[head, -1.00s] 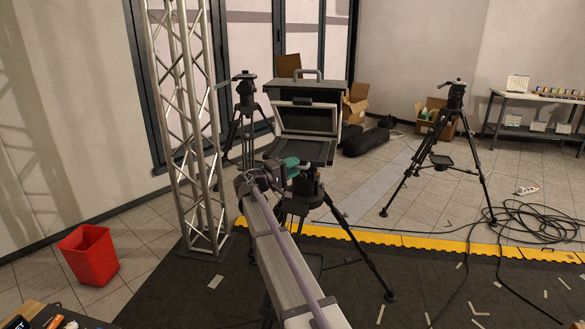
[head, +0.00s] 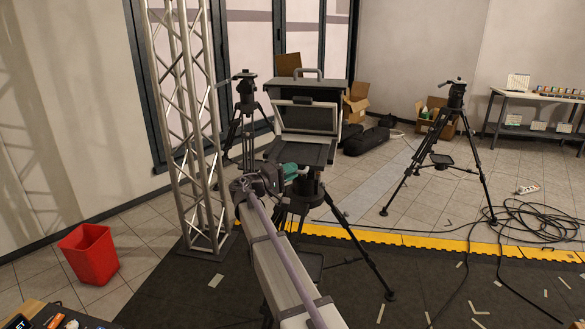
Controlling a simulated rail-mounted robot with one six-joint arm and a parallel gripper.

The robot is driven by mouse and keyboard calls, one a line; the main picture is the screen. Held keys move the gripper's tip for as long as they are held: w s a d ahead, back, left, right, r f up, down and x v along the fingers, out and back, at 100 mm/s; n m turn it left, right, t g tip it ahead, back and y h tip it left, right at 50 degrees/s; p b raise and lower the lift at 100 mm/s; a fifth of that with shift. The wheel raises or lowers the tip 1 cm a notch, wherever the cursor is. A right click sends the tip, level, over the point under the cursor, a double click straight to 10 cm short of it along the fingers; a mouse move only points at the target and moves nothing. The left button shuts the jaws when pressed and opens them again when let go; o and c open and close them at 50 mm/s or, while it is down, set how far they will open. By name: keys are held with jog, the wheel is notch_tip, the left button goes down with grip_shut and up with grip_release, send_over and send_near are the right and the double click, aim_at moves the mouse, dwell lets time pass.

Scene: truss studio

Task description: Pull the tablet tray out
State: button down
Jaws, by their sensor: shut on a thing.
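The tablet tray (head: 305,152) is a dark flat panel sticking out toward me below the hooded prompter box (head: 308,100), which stands on a tripod. My gripper (head: 284,174) is at the tray's near left edge, shut on the tray. A teal part shows at the fingers, and I cannot tell whether it belongs to the tray or to my gripper. The exact contact is small and partly hidden by my wrist.
One tripod (head: 245,115) stands behind the truss, another (head: 440,150) at right. Cables (head: 535,225) coil on the floor at right.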

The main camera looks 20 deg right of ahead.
jog(key=s+a, duration=0.7)
jog(key=s, duration=0.3)
jog(key=shift+a, duration=0.2)
jog(key=c, duration=1.1)
grip_release()
jog(key=a, duration=0.3)
jog(key=s+a+f+b, duration=0.1)
jog(key=a, duration=0.6)
jog(key=shift+s+a+f, duration=0.2)
jog(key=shift+a, duration=0.15)
